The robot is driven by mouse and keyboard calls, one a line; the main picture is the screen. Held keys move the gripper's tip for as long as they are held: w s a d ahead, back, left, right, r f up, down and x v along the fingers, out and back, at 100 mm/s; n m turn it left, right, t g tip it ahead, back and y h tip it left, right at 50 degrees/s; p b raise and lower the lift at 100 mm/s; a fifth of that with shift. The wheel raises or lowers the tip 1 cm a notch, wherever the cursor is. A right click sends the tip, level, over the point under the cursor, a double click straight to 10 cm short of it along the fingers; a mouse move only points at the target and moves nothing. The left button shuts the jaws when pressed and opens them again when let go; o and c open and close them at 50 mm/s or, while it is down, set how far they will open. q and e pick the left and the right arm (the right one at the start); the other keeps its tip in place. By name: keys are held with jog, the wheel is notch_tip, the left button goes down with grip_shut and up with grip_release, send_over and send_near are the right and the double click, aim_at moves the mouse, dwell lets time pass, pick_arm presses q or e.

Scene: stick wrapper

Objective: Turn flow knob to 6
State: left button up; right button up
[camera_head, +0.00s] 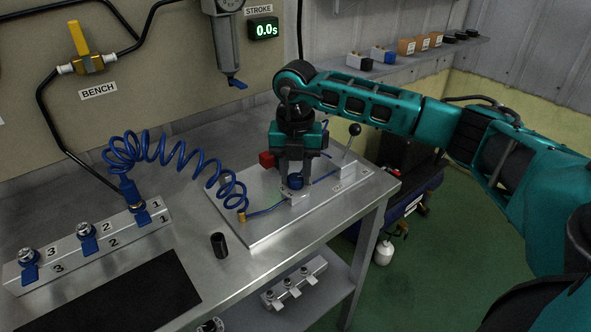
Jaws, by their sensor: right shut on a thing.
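The flow knob (295,181) is a small blue knob on a light block (294,197) on the metal plate (253,236). My right gripper (294,176) points down over it and is shut on it, with a finger on either side. The gripper covers much of the knob, and its dial marks are too small to read. My left gripper is not in view.
A lever with a black ball (354,129) stands right of my gripper, and a red part (267,160) sits close on its left. A coiled blue hose (180,155) runs to a numbered manifold (85,240). A black cylinder (219,245) stands on the bench. A display (263,29) reads 0.0s.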

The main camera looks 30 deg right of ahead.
aim_at(296, 176)
jog(key=shift+w+d+r, duration=0.1)
jog(key=o, duration=1)
jog(key=shift+o, duration=0.2)
notch_tip(296, 176, up, 13)
dwell(0.4)
